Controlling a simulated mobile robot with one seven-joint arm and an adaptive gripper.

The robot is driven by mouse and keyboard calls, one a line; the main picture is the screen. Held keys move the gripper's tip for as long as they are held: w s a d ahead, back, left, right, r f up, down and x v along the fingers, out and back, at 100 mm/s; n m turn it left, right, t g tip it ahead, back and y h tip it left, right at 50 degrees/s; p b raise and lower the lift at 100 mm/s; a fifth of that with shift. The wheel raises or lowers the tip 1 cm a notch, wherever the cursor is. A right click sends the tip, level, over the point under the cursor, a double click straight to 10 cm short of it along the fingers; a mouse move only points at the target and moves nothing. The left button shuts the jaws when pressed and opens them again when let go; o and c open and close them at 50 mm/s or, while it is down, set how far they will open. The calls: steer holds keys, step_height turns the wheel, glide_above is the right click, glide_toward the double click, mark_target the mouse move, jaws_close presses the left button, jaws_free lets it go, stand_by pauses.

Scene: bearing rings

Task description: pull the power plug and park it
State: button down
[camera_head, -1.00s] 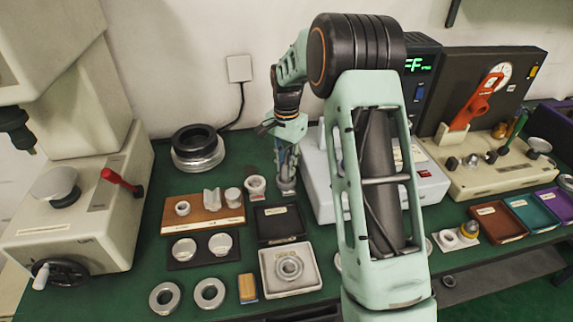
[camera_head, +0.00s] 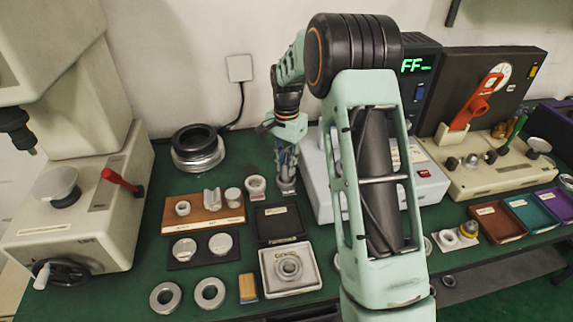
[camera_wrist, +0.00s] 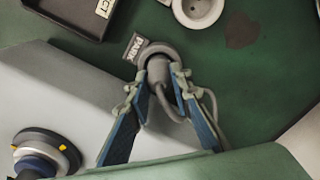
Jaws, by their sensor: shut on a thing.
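The grey power plug (camera_wrist: 158,68) is between the fingertips of my gripper (camera_wrist: 160,84) in the wrist view, with its grey cable (camera_wrist: 208,98) curving off to the right. The gripper is shut on it. The plug is at a grey round holder (camera_wrist: 160,47) beside a PARK label (camera_wrist: 135,47); I cannot tell how deep it sits. A white round socket (camera_wrist: 197,10) with dark holes is just above in the wrist view and looks empty. In the head view my gripper (camera_head: 287,188) points down, right of the socket (camera_head: 256,186), and hides the plug.
A black labelled tray (camera_head: 279,224) lies in front of my gripper. A pale grey machine (camera_head: 322,205) stands close on its right. A wooden block with metal parts (camera_head: 203,216) is to the left. Green bench (camera_head: 240,258) shows between these things.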

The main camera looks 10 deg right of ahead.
mark_target(287, 164)
steer(key=shift+f+b, duration=0.35)
steer(key=shift+f, duration=0.25)
steer(key=c, duration=2)
jaws_free()
steer(key=shift+r, duration=0.1)
steer(key=shift+r+p, duration=3.75)
steer(key=shift+r, duration=1.7)
